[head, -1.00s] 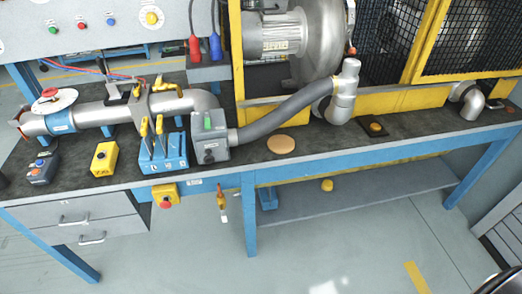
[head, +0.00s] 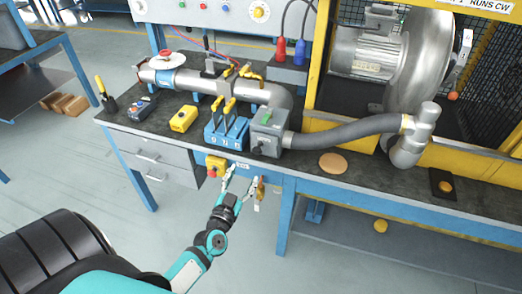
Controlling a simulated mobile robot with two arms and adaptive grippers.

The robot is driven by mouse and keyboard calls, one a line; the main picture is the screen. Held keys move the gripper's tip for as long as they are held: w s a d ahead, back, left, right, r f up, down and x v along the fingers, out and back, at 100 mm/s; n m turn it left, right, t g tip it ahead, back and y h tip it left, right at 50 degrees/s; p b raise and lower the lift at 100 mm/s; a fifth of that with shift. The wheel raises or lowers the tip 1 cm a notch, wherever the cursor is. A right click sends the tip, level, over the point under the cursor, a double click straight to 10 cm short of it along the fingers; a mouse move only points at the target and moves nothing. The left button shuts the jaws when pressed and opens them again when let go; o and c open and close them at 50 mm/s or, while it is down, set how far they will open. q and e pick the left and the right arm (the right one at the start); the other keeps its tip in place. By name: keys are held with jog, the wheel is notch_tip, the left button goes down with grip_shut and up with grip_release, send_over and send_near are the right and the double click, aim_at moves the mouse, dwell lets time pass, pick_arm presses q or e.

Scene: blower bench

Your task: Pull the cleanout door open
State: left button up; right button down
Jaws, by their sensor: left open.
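A grey box (head: 267,133) with a green part on top and a dark knob on its front stands on the bench, joined to a grey hose. It may carry the cleanout door, but I cannot make out a door edge or whether one is open. My left gripper (head: 241,179) is open and empty. It shows in front of the bench's front edge, below and left of the grey box and apart from it. My right gripper is not in view.
A blue block with yellow-handled levers (head: 227,132) stands left of the box, and a round tan disc (head: 333,164) lies to its right. A yellow box with a red button (head: 215,166) and a hanging tag (head: 257,194) are on the bench front near my gripper.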

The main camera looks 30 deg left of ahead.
aim_at(256, 152)
pick_arm(q)
jog(key=x, duration=1.1)
jog(key=shift+w+d+b, duration=0.15)
jog(key=shift+w+b, duration=0.15)
jog(key=shift+w, duration=0.5)
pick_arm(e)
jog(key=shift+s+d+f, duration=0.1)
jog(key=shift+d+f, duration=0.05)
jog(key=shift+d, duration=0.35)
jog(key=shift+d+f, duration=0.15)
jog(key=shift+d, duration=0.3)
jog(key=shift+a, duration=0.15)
pick_arm(q)
jog(key=c, duration=0.6)
grip_shut()
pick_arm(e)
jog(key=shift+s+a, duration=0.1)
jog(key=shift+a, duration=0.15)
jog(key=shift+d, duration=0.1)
